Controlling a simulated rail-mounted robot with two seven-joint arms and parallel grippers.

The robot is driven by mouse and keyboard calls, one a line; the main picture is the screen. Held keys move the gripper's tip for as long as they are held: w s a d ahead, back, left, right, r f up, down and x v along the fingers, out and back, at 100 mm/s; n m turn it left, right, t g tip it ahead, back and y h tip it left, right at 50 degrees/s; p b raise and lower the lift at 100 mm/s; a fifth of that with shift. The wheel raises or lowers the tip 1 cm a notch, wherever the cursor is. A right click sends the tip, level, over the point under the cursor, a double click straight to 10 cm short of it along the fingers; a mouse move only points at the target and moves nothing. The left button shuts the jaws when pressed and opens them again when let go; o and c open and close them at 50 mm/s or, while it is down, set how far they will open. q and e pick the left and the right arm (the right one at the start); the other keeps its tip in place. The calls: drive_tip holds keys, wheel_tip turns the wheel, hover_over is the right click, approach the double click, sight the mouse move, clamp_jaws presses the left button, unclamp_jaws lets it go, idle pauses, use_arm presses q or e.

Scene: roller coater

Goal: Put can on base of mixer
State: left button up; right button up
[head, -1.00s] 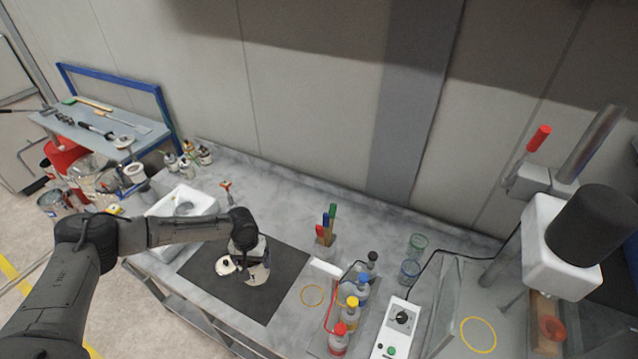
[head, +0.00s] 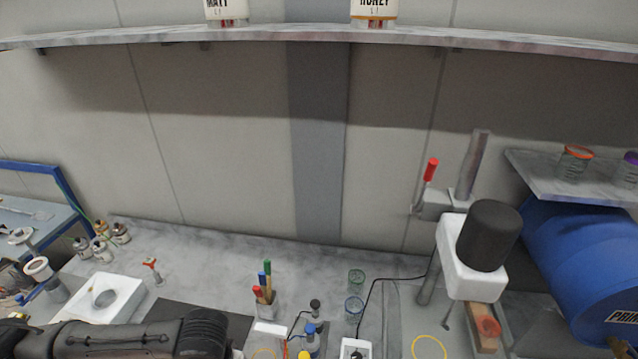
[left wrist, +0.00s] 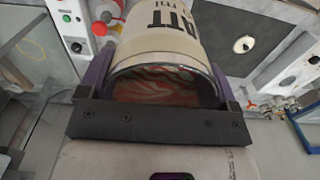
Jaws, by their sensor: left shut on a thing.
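The can (left wrist: 165,35) is cream with dark lettering and fills the middle of the left wrist view. Reddish swirled contents show at its open end (left wrist: 160,85). My left gripper (left wrist: 160,62) is shut on the can, with a purple finger on each side. In the head view only my left forearm shows at the bottom left; the gripper and can are out of frame. The mixer (head: 475,265) stands at the right, with a white head and a black motor. Its base (head: 400,345) bears a yellow ring (head: 428,347), partly cut off at the bottom edge. My right gripper is not in view.
A control box (head: 356,349) and bottles (head: 310,340) stand left of the mixer. Glasses (head: 355,282) and a brush holder (head: 264,305) are behind. A shelf (head: 250,36) spans above. A blue drum (head: 585,265) is at the far right. A dark mat (left wrist: 232,25) holds a white disc (left wrist: 244,44).

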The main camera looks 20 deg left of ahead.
use_arm(q)
drive_tip(key=w+d+r+m+p, duration=0.1)
drive_tip(key=w+d+r+p, duration=0.1)
drive_tip(key=d+r, duration=0.2)
drive_tip(key=w+d+r+m+p, duration=0.1)
drive_tip(key=d+r, duration=0.3)
drive_tip(key=r, duration=0.7)
drive_tip(key=shift+w+p, duration=0.55)
drive_tip(key=shift+p, duration=0.1)
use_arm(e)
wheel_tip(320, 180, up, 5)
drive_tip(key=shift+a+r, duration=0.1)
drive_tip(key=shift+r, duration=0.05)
use_arm(q)
drive_tip(key=shift+d+r, duration=0.1)
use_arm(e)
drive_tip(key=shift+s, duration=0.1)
